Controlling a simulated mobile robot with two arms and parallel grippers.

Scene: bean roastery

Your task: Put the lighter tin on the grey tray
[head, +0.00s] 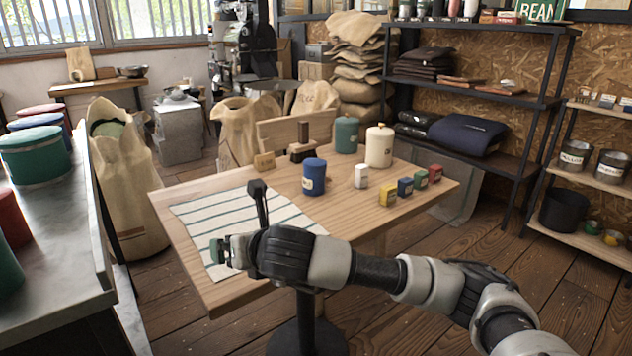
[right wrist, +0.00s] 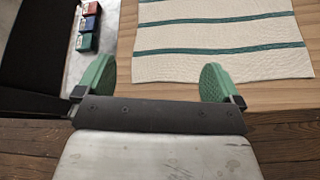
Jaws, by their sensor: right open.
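No grey tray can be made out in either view. On the wooden table stand a dark blue labelled tin (head: 314,177), a green lidded canister (head: 346,135) and a paler cream lidded canister (head: 379,146). Which tin is lighter in weight cannot be seen. My right gripper (head: 222,250) is over the near left part of the table, above the striped cloth's edge and well left of these tins. In the right wrist view its green fingers (right wrist: 157,82) are wide apart with nothing held between them. My left gripper is not in view.
The striped cloth (head: 240,220) covers the table's left part. Small boxes (head: 404,187) stand at the table's right. A metal counter (head: 45,260) with coloured lidded tins (head: 35,155) is at left. In the right wrist view, small boxes (right wrist: 90,25) rest on a pale surface.

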